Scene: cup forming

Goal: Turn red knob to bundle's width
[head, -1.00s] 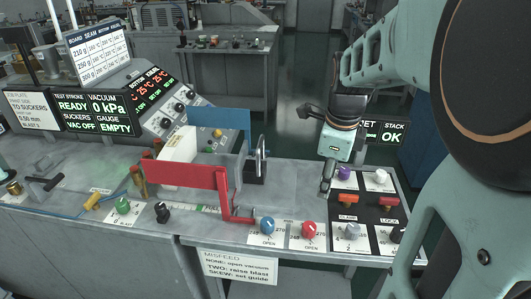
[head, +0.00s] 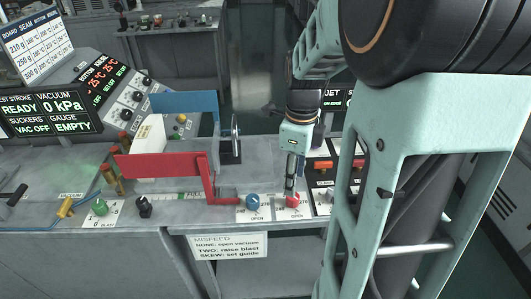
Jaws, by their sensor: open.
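The red knob (head: 292,200) sits on a white dial plate marked OPEN on the front panel, right of the blue knob (head: 253,202). My gripper (head: 292,184) points down right at the red knob, its fingertips at or just above the knob's top. The fingers are open; whether they touch the knob I cannot tell. The bundle, a pale block (head: 149,142), stands between the red guide plate (head: 165,166) and the blue guide plate (head: 185,102). The red plate hides its lower part.
A green knob (head: 100,207) and a black knob (head: 144,206) are on the left front edge. More switches sit right of the red knob, partly hidden by my arm. A MISFEED sign (head: 229,246) hangs below the edge. Display screens (head: 50,112) stand at the left.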

